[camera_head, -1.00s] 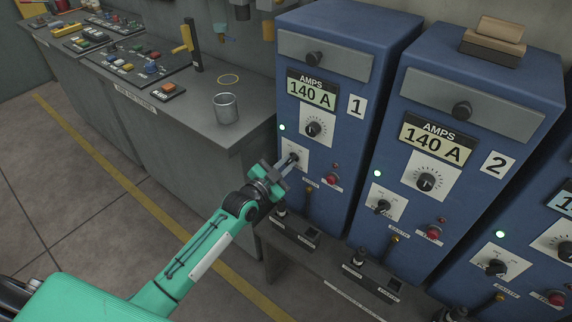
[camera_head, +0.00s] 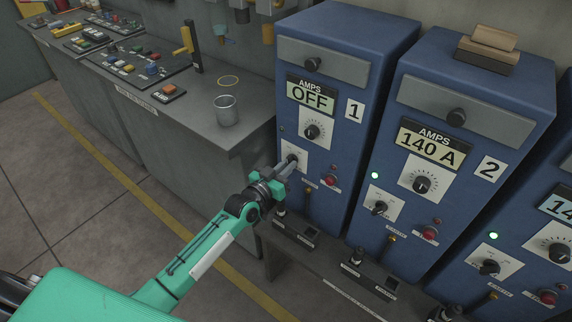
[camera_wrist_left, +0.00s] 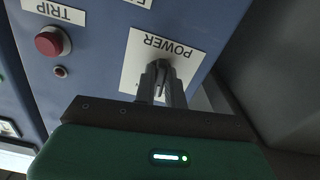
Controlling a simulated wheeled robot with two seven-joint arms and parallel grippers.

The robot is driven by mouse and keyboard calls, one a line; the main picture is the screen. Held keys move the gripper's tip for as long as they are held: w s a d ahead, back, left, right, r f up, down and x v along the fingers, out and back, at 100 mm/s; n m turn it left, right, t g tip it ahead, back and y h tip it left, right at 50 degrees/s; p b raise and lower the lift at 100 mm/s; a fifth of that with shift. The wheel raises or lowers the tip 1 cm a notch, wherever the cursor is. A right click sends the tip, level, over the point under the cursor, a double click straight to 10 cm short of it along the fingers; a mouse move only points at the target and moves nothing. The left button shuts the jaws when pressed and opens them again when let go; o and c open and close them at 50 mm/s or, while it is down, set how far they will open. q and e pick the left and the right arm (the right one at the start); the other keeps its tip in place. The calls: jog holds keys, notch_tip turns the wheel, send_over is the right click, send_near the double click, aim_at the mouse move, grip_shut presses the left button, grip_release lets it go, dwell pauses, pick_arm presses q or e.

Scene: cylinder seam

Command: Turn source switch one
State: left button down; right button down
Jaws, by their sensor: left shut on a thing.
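Source one is the blue cabinet marked 1 (camera_head: 341,130). Its display (camera_head: 312,96) reads OFF, and the small lamp beside its power plate is dark. Its power switch (camera_head: 292,159) is a dark knob on a white plate low on the front. My left gripper (camera_head: 287,166) is shut on this switch. In the left wrist view the gripper (camera_wrist_left: 161,80) has both fingers around the knob, over a white plate marked POWER (camera_wrist_left: 178,60). The fingers hide most of the knob. My right gripper is not in view.
Source two (camera_head: 470,130) stands to the right, reading 140 A with a lit green lamp. A red trip button (camera_wrist_left: 53,41) sits near my left gripper. A ledge with sockets (camera_head: 290,232) lies below. A metal cup (camera_head: 226,110) stands on the grey bench.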

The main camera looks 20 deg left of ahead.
pick_arm(q)
jog(key=shift+d+n, duration=0.1)
jog(key=shift+n, duration=2.1)
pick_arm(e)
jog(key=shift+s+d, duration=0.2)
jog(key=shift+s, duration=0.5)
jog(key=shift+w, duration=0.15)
pick_arm(q)
jog(key=c, duration=1.5)
grip_release()
jog(key=shift+o, duration=0.2)
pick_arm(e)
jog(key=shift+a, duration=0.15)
